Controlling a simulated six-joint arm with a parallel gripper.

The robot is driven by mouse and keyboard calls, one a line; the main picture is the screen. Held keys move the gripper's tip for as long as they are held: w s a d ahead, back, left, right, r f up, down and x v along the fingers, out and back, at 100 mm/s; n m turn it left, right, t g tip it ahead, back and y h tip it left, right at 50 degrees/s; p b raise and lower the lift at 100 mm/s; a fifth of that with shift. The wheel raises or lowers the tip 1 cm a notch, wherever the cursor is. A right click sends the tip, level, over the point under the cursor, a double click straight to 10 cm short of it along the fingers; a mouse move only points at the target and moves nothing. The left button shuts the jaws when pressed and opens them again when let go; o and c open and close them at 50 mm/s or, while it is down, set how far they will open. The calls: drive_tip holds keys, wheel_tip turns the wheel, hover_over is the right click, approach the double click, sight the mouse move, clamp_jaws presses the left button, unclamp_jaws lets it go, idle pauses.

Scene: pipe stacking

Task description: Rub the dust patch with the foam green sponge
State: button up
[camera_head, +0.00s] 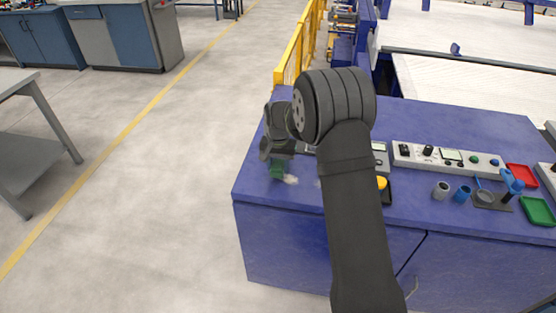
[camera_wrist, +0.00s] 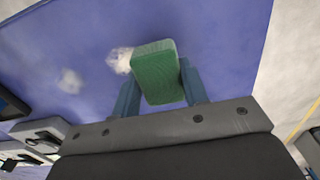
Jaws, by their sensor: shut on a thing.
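The green sponge (camera_wrist: 157,76) is held between the two blue fingers of my gripper (camera_wrist: 160,88), which is shut on it. In the head view the sponge (camera_head: 277,169) shows low under my gripper (camera_head: 279,160), near the left end of the blue bench top. A whitish dust patch (camera_wrist: 120,60) lies right beside the sponge, and the sponge may cover part of it. It also shows in the head view (camera_head: 291,180). A second whitish patch (camera_wrist: 70,81) lies apart from the sponge. I cannot tell whether the sponge touches the surface.
The blue bench top (camera_head: 430,125) carries a control panel (camera_head: 445,158), a yellow button (camera_head: 381,183), a grey cup (camera_head: 441,190), a blue cup (camera_head: 462,194), a red tray (camera_head: 521,176) and a green tray (camera_head: 538,211) to the right. The bench's left edge is close to my gripper.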

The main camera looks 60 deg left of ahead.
sight(299, 180)
wheel_tip(299, 180, down, 2)
drive_tip(key=shift+w+d+f, duration=0.4)
drive_tip(key=shift+w+d, duration=0.1)
drive_tip(key=shift+c, duration=0.3)
drive_tip(key=shift+w+d+r, duration=0.1)
drive_tip(key=shift+w+d, duration=2)
drive_tip(key=shift+d, duration=0.05)
drive_tip(key=shift+s+a, duration=2.55)
drive_tip(key=shift+a+r, duration=0.1)
drive_tip(key=shift+r, duration=4)
